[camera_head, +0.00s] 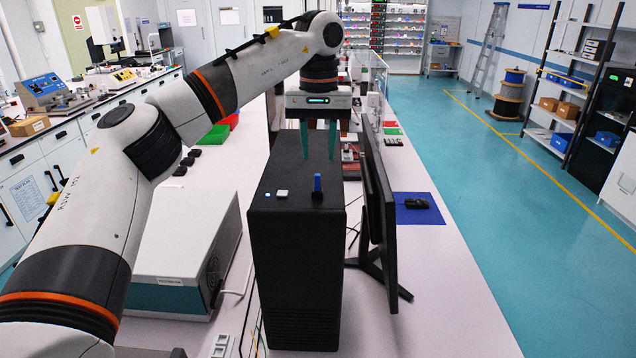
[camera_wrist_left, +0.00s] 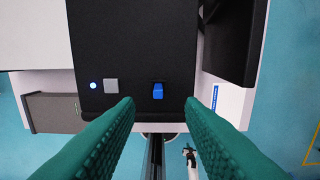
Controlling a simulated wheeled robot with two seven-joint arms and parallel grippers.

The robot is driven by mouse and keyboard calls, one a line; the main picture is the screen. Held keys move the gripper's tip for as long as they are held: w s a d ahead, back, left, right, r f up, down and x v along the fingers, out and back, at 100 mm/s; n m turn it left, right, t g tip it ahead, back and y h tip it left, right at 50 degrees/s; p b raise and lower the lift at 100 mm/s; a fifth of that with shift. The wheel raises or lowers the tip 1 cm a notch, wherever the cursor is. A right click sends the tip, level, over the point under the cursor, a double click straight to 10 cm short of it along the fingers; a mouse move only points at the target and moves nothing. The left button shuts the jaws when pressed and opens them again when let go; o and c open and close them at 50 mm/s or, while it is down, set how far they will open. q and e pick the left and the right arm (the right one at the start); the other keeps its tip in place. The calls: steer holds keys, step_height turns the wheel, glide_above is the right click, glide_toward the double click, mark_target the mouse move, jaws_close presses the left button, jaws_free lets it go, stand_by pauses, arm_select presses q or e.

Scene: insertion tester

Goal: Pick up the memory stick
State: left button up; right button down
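The blue memory stick (camera_head: 317,183) stands upright on the top of a black computer tower (camera_head: 295,270), near its front edge. It also shows in the left wrist view (camera_wrist_left: 158,91), a little beyond the fingertips and between them in the picture. My left gripper (camera_head: 318,157) is open and empty, with its two teal fingers pointing down above the tower. In the head view it hangs higher than the stick and appears behind it. The fingers also show in the left wrist view (camera_wrist_left: 160,103), spread to either side of the stick. My right gripper is not in view.
A small grey square piece (camera_head: 282,193) and a glowing blue button (camera_head: 267,195) are on the tower top, left of the stick. A black monitor (camera_head: 380,205) stands close on the right. A white-and-teal box (camera_head: 185,255) stands left on the pale bench (camera_head: 440,290).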

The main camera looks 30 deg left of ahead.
mark_target(317, 174)
arm_select(q)
steer(key=shift+s+f, duration=0.1)
steer(key=shift+f, duration=0.4)
step_height(317, 174, down, 4)
steer(key=p, duration=0.3)
steer(key=shift+a+f, duration=0.15)
steer(key=shift+f, duration=0.4)
jaws_close()
